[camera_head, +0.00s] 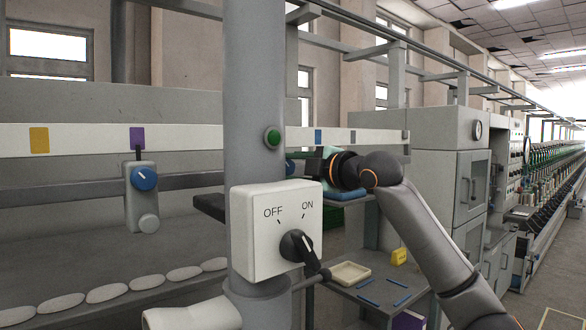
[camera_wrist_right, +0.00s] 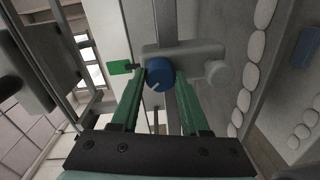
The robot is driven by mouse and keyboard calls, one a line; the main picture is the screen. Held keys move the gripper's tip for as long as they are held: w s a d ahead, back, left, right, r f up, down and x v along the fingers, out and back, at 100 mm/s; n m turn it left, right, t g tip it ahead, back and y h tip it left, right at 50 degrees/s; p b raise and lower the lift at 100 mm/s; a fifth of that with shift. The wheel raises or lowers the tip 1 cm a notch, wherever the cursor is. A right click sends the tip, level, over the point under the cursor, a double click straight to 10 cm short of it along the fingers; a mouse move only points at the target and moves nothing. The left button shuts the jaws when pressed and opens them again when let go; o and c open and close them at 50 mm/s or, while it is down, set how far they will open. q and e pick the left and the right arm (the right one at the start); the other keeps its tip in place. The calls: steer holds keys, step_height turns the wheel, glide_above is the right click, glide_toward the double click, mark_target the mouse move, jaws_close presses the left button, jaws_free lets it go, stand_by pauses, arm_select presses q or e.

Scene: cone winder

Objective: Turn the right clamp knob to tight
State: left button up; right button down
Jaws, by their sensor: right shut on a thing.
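The right clamp knob is a blue round knob with a pale pointer line, seen in the right wrist view (camera_wrist_right: 159,74) on a grey clamp body (camera_wrist_right: 196,56). A green tag (camera_wrist_right: 121,67) is beside it. My right gripper (camera_wrist_right: 162,84) has its two green fingers on either side of the knob and is shut on it. In the head view the knob (camera_head: 291,167) shows only as a small blue patch beside the grey column, and my right gripper (camera_head: 312,165) reaches it from the right. The rest of that clamp is hidden by the column. My left gripper is not in view.
Another clamp with a blue knob (camera_head: 144,178) hangs under a purple tag at left. The grey column (camera_head: 255,110) carries a green button (camera_head: 272,138) and an OFF/ON switch box (camera_head: 258,256) close to my right arm. A low shelf holds a tray (camera_head: 350,273) and a yellow block.

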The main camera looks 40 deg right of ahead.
stand_by(0.5)
steer(key=shift+c, duration=2)
jaws_free()
steer(key=shift+s, duration=0.1)
steer(key=s+d+b, duration=0.1)
steer(key=s+b, duration=0.2)
steer(key=s, duration=0.9)
steer(key=shift+s+r+b, duration=0.15)
steer(key=shift+r+b, duration=0.15)
steer(key=shift+b, duration=0.05)
steer(key=shift+d, duration=0.1)
